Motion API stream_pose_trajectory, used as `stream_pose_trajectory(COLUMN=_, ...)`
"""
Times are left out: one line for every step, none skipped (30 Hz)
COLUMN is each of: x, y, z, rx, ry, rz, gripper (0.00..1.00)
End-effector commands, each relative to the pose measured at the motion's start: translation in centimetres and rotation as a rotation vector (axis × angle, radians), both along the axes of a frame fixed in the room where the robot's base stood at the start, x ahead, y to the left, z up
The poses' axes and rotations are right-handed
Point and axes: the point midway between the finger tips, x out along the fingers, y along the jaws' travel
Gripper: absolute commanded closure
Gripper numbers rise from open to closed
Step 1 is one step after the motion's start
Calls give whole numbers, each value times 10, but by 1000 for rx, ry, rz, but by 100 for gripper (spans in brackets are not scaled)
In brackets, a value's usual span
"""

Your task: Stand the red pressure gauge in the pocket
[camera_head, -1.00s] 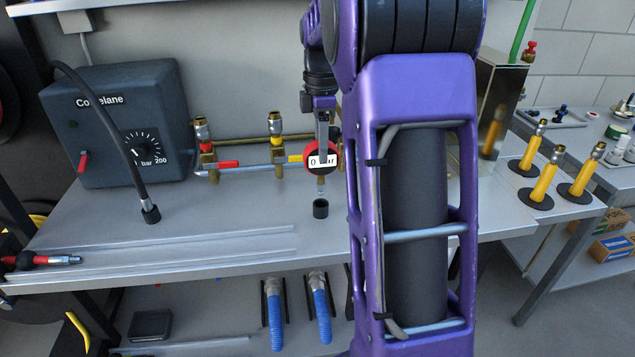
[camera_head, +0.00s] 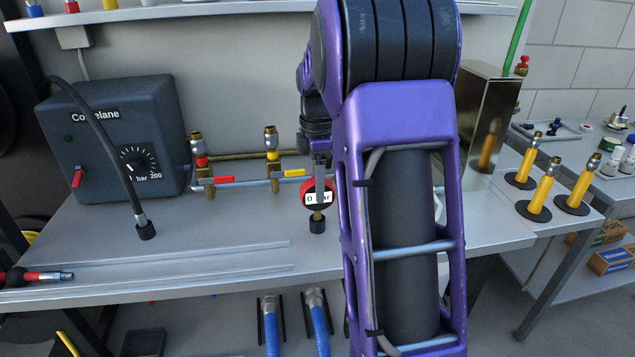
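The red pressure gauge (camera_head: 309,196), with a white face partly hidden by a gripper finger, stands upright on the bench right of centre. Its brass stem points down and meets the top of a small black pocket (camera_head: 317,227). The stem's tip is not visible, so I cannot tell how deep it sits. My gripper (camera_head: 320,186) comes from above, with a finger across the gauge's face. It appears shut on the gauge. The far finger is hidden.
A dark pressure box (camera_head: 115,135) with a black hose (camera_head: 108,150) stands at left. Brass pipework with valves (camera_head: 272,160) runs behind the gauge. Metal rails (camera_head: 180,262) lie at the bench front. Yellow-handled tools (camera_head: 545,185) stand on the right. The bench left of the pocket is clear.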

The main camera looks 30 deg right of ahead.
Motion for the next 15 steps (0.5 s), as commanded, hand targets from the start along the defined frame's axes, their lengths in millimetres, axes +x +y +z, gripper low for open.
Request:
stream_pose_trajectory(x=0, y=0, z=0, rx=0, ry=0, rz=0, gripper=30)
stream_pose_trajectory(x=0, y=0, z=0, rx=0, ry=0, rz=0, gripper=30)
stream_pose_trajectory(x=0, y=0, z=0, rx=0, ry=0, rz=0, gripper=30)
stream_pose_trajectory(x=0, y=0, z=0, rx=0, ry=0, rz=0, gripper=30)
stream_pose_trajectory(x=0, y=0, z=0, rx=0, ry=0, rz=0, gripper=30)
stream_pose_trajectory(x=0, y=0, z=0, rx=0, ry=0, rz=0, gripper=30)
stream_pose_trajectory(x=0, y=0, z=0, rx=0, ry=0, rz=0, gripper=30)
stream_pose_trajectory(x=0, y=0, z=0, rx=0, ry=0, rz=0, gripper=30)
stream_pose_trajectory(x=0, y=0, z=1, rx=0, ry=0, rz=0, gripper=30)
stream_pose_trajectory(x=0, y=0, z=2, rx=0, ry=-1, rz=0, gripper=30)
stream_pose_trajectory(x=0, y=0, z=4, rx=0, ry=-1, rz=0, gripper=30)
stream_pose_trajectory(x=1, y=0, z=7, rx=-1, ry=-2, rz=0, gripper=30)
stream_pose_trajectory(x=1, y=0, z=11, rx=-1, ry=-3, rz=0, gripper=30)
stream_pose_trajectory(x=1, y=0, z=15, rx=-1, ry=-3, rz=0, gripper=30)
stream_pose_trajectory(x=1, y=0, z=21, rx=-1, ry=-3, rz=0, gripper=30)
